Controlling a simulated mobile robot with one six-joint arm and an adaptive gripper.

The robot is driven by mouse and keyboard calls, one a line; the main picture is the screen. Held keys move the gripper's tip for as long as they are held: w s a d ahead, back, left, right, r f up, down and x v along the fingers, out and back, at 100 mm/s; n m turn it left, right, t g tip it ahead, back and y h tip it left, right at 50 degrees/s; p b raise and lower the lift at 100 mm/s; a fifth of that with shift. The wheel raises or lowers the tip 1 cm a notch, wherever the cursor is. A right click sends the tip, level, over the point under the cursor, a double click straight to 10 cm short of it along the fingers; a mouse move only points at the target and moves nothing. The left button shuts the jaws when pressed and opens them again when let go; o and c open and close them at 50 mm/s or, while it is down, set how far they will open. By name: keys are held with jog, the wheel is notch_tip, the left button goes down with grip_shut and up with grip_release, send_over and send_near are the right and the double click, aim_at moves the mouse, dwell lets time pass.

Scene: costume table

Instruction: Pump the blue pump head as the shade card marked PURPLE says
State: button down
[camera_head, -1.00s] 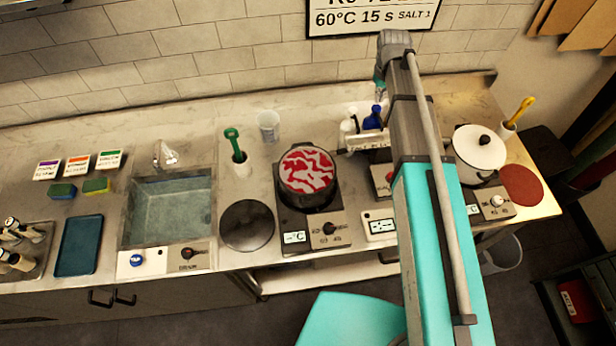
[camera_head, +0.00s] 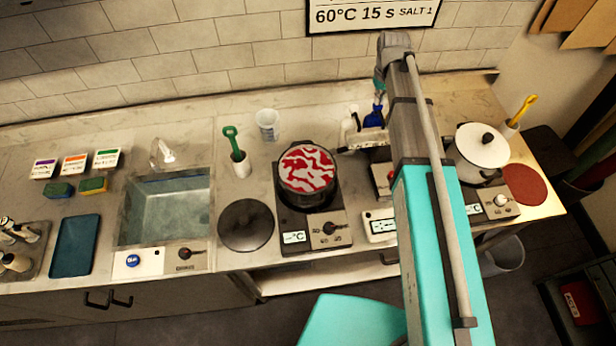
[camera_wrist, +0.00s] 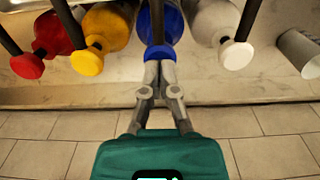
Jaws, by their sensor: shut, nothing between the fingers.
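The blue pump head (camera_wrist: 160,52) tops a blue bottle (camera_wrist: 160,18) in the middle of the wrist view. My gripper (camera_wrist: 160,70) is shut and empty, its fingertips right at the blue head; I cannot tell if they touch it. In the head view the blue bottle (camera_head: 374,117) shows partly beside my arm. The card with a purple band (camera_head: 44,169) lies at the far left of the counter, left of an orange-banded card (camera_head: 75,165) and a green-banded card (camera_head: 106,159). Their writing is too small to read.
Red (camera_wrist: 28,66), yellow (camera_wrist: 87,62) and white (camera_wrist: 236,55) pump heads flank the blue one closely. A grey cup (camera_wrist: 300,52) stands at the right. A pot of red-and-white contents (camera_head: 308,172), a sink (camera_head: 165,210) and a lidded white pot (camera_head: 482,146) share the counter.

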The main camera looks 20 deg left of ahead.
jog(key=shift+f+b, duration=0.85)
jog(key=shift+f, duration=0.1)
jog(key=shift+r, duration=0.15)
jog(key=shift+r+p, duration=1.85)
jog(key=shift+p, duration=0.15)
notch_tip(320, 180, up, 6)
jog(key=p, duration=0.6)
jog(key=shift+f, duration=0.1)
dwell(0.3)
